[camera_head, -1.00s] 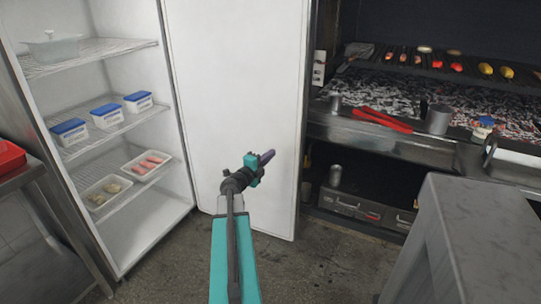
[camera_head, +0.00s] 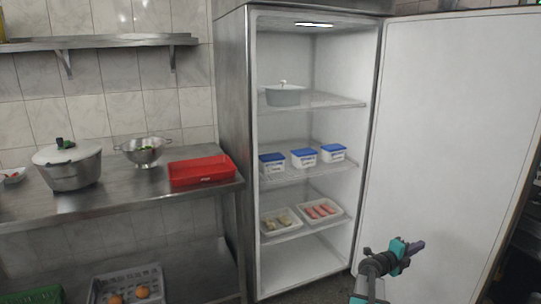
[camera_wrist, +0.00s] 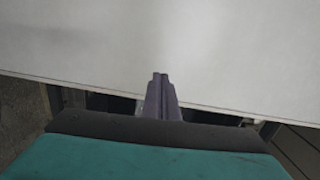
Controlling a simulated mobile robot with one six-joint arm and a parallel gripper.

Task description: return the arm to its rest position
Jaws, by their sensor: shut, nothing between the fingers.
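My gripper (camera_head: 414,247) is at the lower right of the head view, in front of the open white fridge door (camera_head: 445,130). In the wrist view my gripper (camera_wrist: 160,78) has its two purple fingers together with nothing between them. The pale door panel (camera_wrist: 160,40) fills the upper part of that view, beyond the fingertips. I cannot tell how far the fingertips are from it. Most of my arm is below the head view.
The fridge (camera_head: 231,120) stands open, with a pot (camera_head: 284,95), blue-lidded boxes (camera_head: 304,158) and two food trays (camera_head: 320,210) on its shelves. A steel counter (camera_head: 120,203) at left bears a large pot (camera_head: 68,170), a colander (camera_head: 146,152) and a red tray (camera_head: 200,171).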

